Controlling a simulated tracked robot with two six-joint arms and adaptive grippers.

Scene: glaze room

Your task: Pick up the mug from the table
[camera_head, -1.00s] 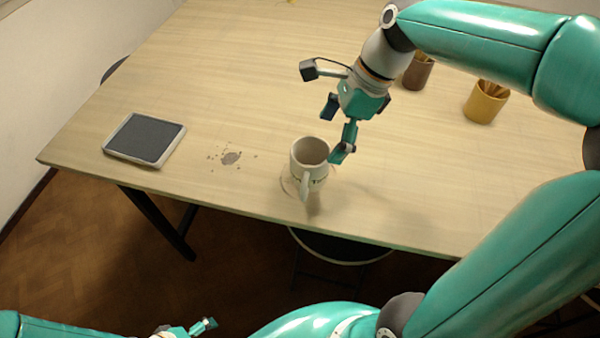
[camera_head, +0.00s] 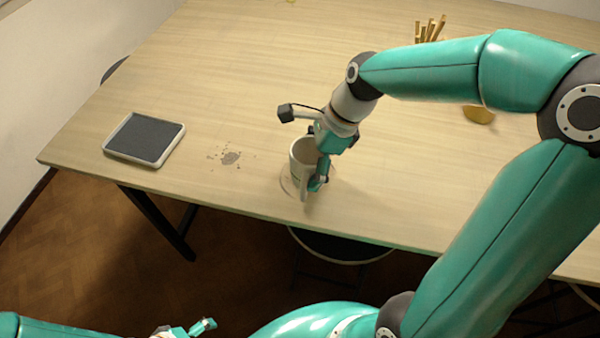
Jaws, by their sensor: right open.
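The white mug (camera_head: 296,164) stands upright near the front edge of the wooden table (camera_head: 230,80), its handle towards me. My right gripper (camera_head: 318,163) reaches down at the mug's right side, open, with a finger in front of the mug's right part. The gripper covers much of the mug's right side and rim. I cannot tell whether the finger touches it. My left gripper (camera_head: 203,328) is low at the bottom edge, away from the table and only partly in view. I cannot tell whether it is open.
A white tray with a dark pad (camera_head: 144,139) lies at the left. Dark spatter (camera_head: 230,158) marks the table left of the mug. A yellow pot (camera_head: 479,115) and thin sticks (camera_head: 430,29) show partly behind my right arm. A stool (camera_head: 340,247) stands below the front edge.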

